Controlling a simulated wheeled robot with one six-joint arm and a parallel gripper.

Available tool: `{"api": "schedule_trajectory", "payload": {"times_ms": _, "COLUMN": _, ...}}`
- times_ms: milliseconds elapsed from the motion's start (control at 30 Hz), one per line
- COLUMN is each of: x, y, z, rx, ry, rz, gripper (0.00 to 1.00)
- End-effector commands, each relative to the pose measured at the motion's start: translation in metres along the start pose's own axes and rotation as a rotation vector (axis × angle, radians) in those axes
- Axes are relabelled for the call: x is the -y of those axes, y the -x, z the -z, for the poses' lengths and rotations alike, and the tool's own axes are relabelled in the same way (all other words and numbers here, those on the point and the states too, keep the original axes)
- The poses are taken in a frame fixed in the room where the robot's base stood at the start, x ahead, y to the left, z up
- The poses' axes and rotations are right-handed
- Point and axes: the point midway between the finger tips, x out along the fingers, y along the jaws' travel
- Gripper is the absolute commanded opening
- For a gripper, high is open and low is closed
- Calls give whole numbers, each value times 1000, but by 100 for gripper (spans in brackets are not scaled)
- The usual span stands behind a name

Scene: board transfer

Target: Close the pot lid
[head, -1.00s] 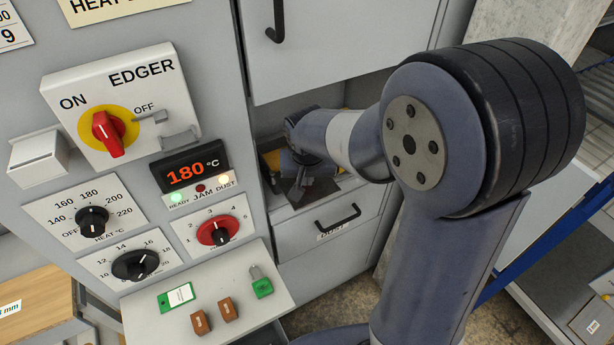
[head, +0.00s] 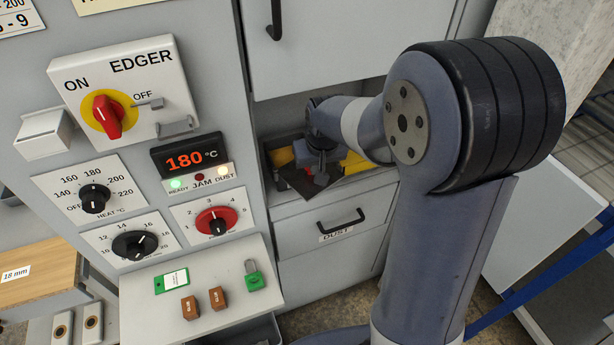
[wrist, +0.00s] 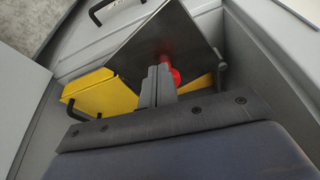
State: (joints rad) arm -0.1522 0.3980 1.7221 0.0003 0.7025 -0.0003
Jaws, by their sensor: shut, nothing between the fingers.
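The pot is a yellow body (wrist: 95,95) with black handles, inside a recess of the grey machine. It also shows in the head view (head: 357,164), partly hidden by my arm. A dark flat plate (wrist: 185,35), seemingly the lid, stands tilted over the yellow body. It shows in the head view (head: 297,184) as a dark slanted sheet. A red knob (wrist: 174,75) is just beyond my fingers. My gripper (wrist: 160,72) is shut and empty, with its fingertips close in front of the plate and knob. Whether they touch is unclear. In the head view my gripper (head: 320,172) reaches into the recess.
The recess is bounded by a grey upper door (head: 340,45) and a drawer marked DUST (head: 335,225). The control panel (head: 150,190) with knobs stands left. A shelf (head: 205,295) below it holds small brown blocks and a green padlock.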

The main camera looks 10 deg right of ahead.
Motion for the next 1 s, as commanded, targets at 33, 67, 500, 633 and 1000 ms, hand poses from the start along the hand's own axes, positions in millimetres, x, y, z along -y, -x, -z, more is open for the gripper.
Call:
{"api": "schedule_trajectory", "payload": {"times_ms": 33, "x": -3, "y": -2, "z": 3, "rx": 1, "ry": 27, "rz": 10, "gripper": 0}}
{"api": "schedule_trajectory", "payload": {"times_ms": 67, "x": -4, "y": -3, "z": 5, "rx": 0, "ry": 43, "rz": 15, "gripper": 0}}
{"api": "schedule_trajectory", "payload": {"times_ms": 500, "x": -14, "y": -9, "z": 25, "rx": 0, "ry": 39, "rz": 13, "gripper": 0}}
{"api": "schedule_trajectory", "payload": {"times_ms": 633, "x": -15, "y": -9, "z": 27, "rx": 0, "ry": 39, "rz": 13, "gripper": 0}}
{"api": "schedule_trajectory", "payload": {"times_ms": 1000, "x": -15, "y": -10, "z": 28, "rx": 1, "ry": 39, "rz": 13, "gripper": 0}}
